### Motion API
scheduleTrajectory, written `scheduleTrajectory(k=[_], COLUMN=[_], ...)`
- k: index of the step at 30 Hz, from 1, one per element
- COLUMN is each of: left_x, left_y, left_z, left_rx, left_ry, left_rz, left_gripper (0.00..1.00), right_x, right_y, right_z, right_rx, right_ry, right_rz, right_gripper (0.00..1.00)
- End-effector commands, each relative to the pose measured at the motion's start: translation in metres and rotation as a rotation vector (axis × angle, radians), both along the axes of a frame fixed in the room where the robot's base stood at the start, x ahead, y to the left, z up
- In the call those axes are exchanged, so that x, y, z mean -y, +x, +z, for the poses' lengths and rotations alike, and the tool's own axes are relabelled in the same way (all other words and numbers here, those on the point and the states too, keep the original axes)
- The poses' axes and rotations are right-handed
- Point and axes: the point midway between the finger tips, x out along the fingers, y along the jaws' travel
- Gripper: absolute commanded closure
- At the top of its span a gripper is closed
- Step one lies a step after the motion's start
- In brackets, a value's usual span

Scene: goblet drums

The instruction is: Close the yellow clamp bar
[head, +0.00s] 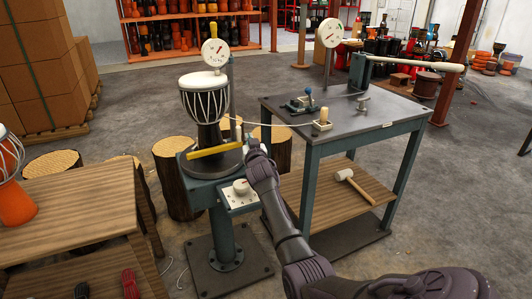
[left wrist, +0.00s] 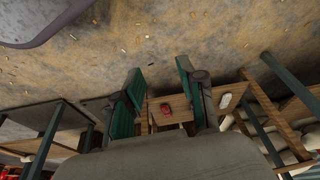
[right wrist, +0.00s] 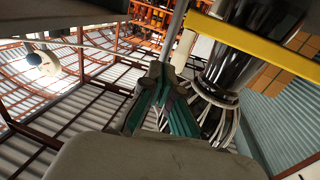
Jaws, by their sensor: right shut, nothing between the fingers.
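The yellow clamp bar (head: 213,151) lies slightly tilted across the front of the round turntable stand (head: 208,166), below a white-headed goblet drum (head: 205,98) with white ropes. My right gripper (head: 250,143) is just right of the bar's right end and appears apart from it. In the right wrist view the bar (right wrist: 258,42) crosses the upper right, in front of the dark drum. The right gripper's fingers (right wrist: 162,72) are together and empty.
A white knob box (head: 240,196) is fixed to the stand's front right. A metal workbench (head: 340,125) with a lever press stands to the right, a mallet (head: 352,182) on its lower shelf. A wooden table (head: 70,210) is at the left. Log stumps (head: 170,175) stand behind the stand.

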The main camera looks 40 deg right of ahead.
Motion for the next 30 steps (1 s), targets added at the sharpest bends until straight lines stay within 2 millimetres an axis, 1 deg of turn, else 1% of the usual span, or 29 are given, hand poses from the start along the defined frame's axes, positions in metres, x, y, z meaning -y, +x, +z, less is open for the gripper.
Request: scheduleTrajectory(k=[1, 5, 9, 12, 15, 18, 21, 27, 29, 30], left_x=[0.001, 0.001, 0.002, 0.002, 0.002, 0.002, 0.002, 0.002, 0.002, 0.002], left_y=[0.001, 0.004, 0.004, 0.003, 0.002, 0.002, 0.001, 0.001, 0.001, 0.001], left_z=[-0.006, -0.027, -0.052, -0.067, -0.079, -0.086, -0.089, -0.091, -0.090, -0.090], left_rx=[-0.006, -0.018, -0.032, -0.039, -0.043, -0.046, -0.047, -0.047, -0.047, -0.047], left_ry=[0.000, 0.001, 0.002, 0.001, 0.002, 0.002, 0.002, 0.002, 0.002, 0.002], left_rz=[0.000, -0.002, -0.004, -0.006, -0.006, -0.008, -0.008, -0.008, -0.008, -0.008], left_gripper=[0.60, 0.60, 0.60, 0.60, 0.60, 0.60, 0.60, 0.60, 0.60, 0.60], right_x=[-0.001, -0.004, -0.008, -0.011, -0.013, -0.014, -0.014, -0.015, -0.019, -0.025], right_y=[-0.008, -0.026, -0.052, -0.070, -0.084, -0.093, -0.098, -0.099, -0.101, -0.104], right_z=[0.001, 0.001, 0.000, 0.000, 0.000, -0.001, -0.001, -0.002, -0.006, -0.013], right_rx=[-0.002, -0.003, -0.004, -0.004, -0.004, -0.003, -0.003, -0.004, -0.019, -0.042], right_ry=[-0.002, -0.002, 0.000, 0.000, 0.000, 0.001, 0.002, 0.002, 0.003, 0.005], right_rz=[-0.001, 0.001, 0.001, 0.001, 0.001, 0.000, 0.000, 0.001, 0.004, 0.009], right_gripper=[1.00, 1.00, 1.00, 1.00, 1.00, 1.00, 1.00, 1.00, 1.00, 1.00])
